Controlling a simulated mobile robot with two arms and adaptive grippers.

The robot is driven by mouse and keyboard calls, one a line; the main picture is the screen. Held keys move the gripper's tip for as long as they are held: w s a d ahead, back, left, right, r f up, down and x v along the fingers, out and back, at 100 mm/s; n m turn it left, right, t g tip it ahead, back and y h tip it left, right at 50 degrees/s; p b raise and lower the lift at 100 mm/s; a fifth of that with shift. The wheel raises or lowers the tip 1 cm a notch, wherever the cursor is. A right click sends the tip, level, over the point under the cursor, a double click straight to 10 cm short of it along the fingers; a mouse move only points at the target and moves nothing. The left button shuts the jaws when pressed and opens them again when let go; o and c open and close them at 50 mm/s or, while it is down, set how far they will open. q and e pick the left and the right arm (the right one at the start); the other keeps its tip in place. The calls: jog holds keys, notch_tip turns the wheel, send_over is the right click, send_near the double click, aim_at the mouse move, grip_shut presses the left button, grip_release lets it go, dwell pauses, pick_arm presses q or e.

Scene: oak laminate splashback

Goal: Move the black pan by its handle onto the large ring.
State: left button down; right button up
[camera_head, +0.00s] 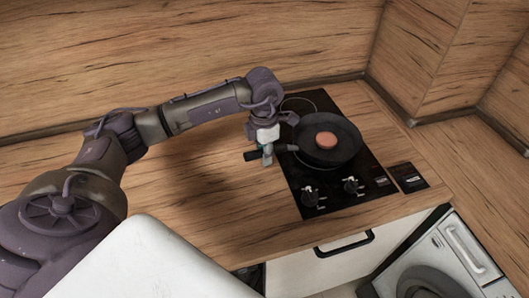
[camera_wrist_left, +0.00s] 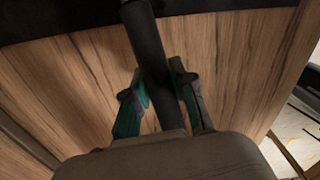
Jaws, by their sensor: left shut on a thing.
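The black pan (camera_head: 345,152) is over the right part of the black hob (camera_head: 296,184), with a round reddish-brown piece (camera_head: 326,140) inside it. Its handle (camera_head: 283,149) points left, past the hob's edge. My left gripper (camera_head: 267,157) is shut on the handle, which also runs between the two fingers in the left wrist view (camera_wrist_left: 150,50). A ring outline (camera_head: 300,102) shows at the hob's back left. The pan covers the hob under it, so I cannot tell which ring lies there or whether the pan touches the glass. My right gripper is not in view.
Wooden walls close off the back and right. The counter (camera_head: 215,190) left of the hob is clear.

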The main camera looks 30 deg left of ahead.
pick_arm(q)
jog(key=shift+w+r, duration=0.1)
jog(key=shift+f+b, duration=0.5)
jog(key=shift+b, duration=0.1)
dwell(0.6)
jog(key=c, duration=0.9)
grip_release()
jog(key=shift+s+f, duration=0.15)
jog(key=shift+s, duration=0.1)
jog(key=shift+s+a, duration=0.55)
jog(key=shift+s, duration=0.35)
jog(key=shift+s+a+b, duration=0.1)
jog(key=shift+s+a, duration=0.3)
jog(key=shift+s, duration=0.3)
jog(key=shift+s+a+b, duration=0.1)
jog(key=shift+s+a, duration=0.3)
jog(key=shift+s, duration=0.25)
jog(key=shift+s+a+b, duration=0.1)
jog(key=shift+s+a, duration=0.3)
jog(key=shift+s, duration=0.3)
jog(key=shift+r, duration=0.2)
